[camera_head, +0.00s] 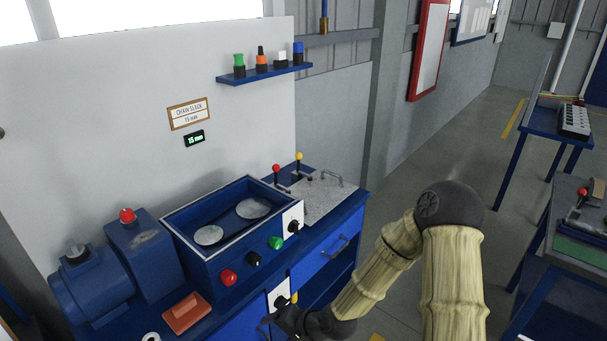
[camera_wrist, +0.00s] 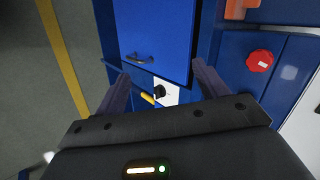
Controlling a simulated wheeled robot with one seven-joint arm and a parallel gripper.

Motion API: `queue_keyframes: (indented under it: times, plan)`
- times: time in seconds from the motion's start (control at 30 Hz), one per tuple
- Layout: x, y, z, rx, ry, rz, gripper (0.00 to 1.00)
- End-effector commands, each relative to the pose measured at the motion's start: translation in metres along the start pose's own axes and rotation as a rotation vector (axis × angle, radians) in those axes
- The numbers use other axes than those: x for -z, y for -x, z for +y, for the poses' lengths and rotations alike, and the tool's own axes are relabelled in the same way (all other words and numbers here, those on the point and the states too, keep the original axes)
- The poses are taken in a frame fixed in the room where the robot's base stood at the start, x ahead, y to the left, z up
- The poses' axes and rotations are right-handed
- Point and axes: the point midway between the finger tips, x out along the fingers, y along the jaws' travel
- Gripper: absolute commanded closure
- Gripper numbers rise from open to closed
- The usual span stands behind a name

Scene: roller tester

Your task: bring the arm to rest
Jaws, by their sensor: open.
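My gripper (camera_head: 270,326) is low at the front of the blue roller tester bench (camera_head: 325,236), near the bottom edge of the head view. My arm bends down to it from the right. In the wrist view my gripper (camera_wrist: 161,78) has its two fingers spread wide with nothing between them. Beyond the fingers are a blue cabinet door (camera_wrist: 155,30) with a dark handle, and a white plate with a black rotary knob (camera_wrist: 160,91). A yellow part (camera_wrist: 148,98) shows beside the knob. I cannot tell whether a finger touches the bench.
A blue motor housing (camera_head: 92,287) stands at left. A side table (camera_head: 557,133) is at right. Open floor (camera_head: 462,150) lies between.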

Motion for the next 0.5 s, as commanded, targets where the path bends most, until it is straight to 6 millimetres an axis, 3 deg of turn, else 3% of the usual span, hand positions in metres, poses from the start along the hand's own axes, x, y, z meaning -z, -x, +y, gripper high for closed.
queue_keyframes:
  times: [0.2,0.5]
  plan:
    - [0.021,0.06,0.025,-0.246,0.217,0.039,0.28]
    - [0.037,0.159,0.04,-0.512,0.395,0.062,0.28]
